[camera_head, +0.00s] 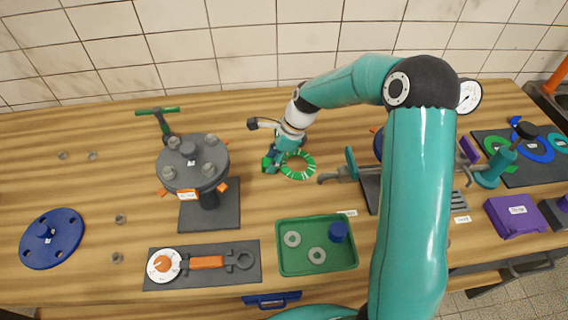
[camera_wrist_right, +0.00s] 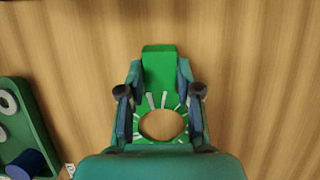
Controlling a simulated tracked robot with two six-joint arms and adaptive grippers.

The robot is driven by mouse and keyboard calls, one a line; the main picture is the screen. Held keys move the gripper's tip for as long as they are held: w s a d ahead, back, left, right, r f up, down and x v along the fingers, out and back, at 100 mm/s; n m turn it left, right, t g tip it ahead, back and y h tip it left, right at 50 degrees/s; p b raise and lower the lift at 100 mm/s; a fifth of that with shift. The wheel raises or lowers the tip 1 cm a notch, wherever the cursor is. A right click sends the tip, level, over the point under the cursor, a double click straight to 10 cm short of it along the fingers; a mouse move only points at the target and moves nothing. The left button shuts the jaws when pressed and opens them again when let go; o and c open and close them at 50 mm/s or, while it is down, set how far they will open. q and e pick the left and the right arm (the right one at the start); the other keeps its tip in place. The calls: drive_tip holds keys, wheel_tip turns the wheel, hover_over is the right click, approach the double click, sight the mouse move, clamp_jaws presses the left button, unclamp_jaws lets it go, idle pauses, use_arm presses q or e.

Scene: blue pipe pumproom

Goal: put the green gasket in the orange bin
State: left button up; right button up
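The green gasket (camera_head: 299,165) is a flat ring with white marks and a green block-like tab. It is over the wooden table, right of the flanged valve. My right gripper (camera_head: 273,160) reaches down at its left side. In the wrist view the gasket (camera_wrist_right: 161,141) lies between the fingers of the right gripper (camera_wrist_right: 160,78), which close against both sides of the tab. I cannot tell whether the gasket touches the table. I make out no orange bin. My left gripper is not in view.
The flanged valve (camera_head: 191,162) stands left of the gripper. A green tray (camera_head: 284,265) with washers and a blue piece is in front. A dark mat (camera_head: 519,172) with rings is at right. My right arm hides part of the table. Bare wood lies at back left.

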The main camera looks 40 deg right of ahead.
clamp_jaws()
drive_tip(key=shift+r, duration=0.15)
